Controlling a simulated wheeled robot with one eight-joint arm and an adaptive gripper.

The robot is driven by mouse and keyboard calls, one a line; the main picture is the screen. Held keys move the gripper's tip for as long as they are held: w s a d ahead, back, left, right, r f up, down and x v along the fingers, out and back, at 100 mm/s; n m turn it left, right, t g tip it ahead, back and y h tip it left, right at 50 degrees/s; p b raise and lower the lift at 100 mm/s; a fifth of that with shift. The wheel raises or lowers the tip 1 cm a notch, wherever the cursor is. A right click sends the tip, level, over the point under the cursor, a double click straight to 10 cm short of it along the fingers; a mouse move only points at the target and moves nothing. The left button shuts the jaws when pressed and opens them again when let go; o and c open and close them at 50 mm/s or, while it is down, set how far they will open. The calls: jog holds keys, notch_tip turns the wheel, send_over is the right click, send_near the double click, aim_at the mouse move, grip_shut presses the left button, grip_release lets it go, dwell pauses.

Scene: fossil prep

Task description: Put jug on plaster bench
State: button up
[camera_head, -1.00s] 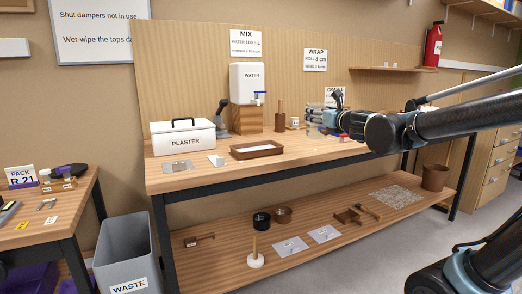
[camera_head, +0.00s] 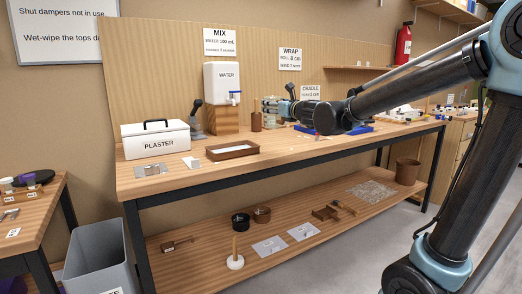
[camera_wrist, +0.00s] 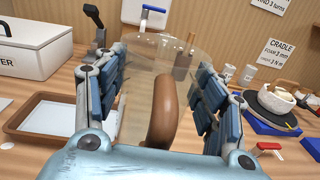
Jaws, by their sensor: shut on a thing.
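My gripper (camera_wrist: 158,100) is shut on the jug. The jug (camera_wrist: 183,50) is a clear vessel with a brown curved handle (camera_wrist: 164,105), upright between the blue-padded fingers in the wrist view. In the head view, my gripper (camera_head: 277,110) and the small clear jug (camera_head: 269,113) are over the plaster bench (camera_head: 270,149), right of the water tank. The bench is a long wooden table with dark legs. I cannot tell whether the jug's base touches the bench top; its base is hidden in the wrist view.
The white PLASTER box (camera_head: 155,139) and a brown tray (camera_head: 232,150) stand on the bench's left part. A water tank (camera_head: 222,76) on a wooden block and a brown holder (camera_head: 256,121) stand behind.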

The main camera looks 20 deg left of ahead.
jog(key=w+a+f+g+y, duration=0.1)
jog(key=w+a+f, duration=0.1)
jog(key=w+a, duration=0.7)
jog(key=shift+n, duration=0.4)
jog(key=shift+s+f, duration=0.2)
jog(key=shift+f, duration=4.6)
jog(key=o, duration=1.5)
jog(key=v, duration=1.2)
jog(key=shift+r, duration=0.15)
jog(key=shift+d, duration=0.15)
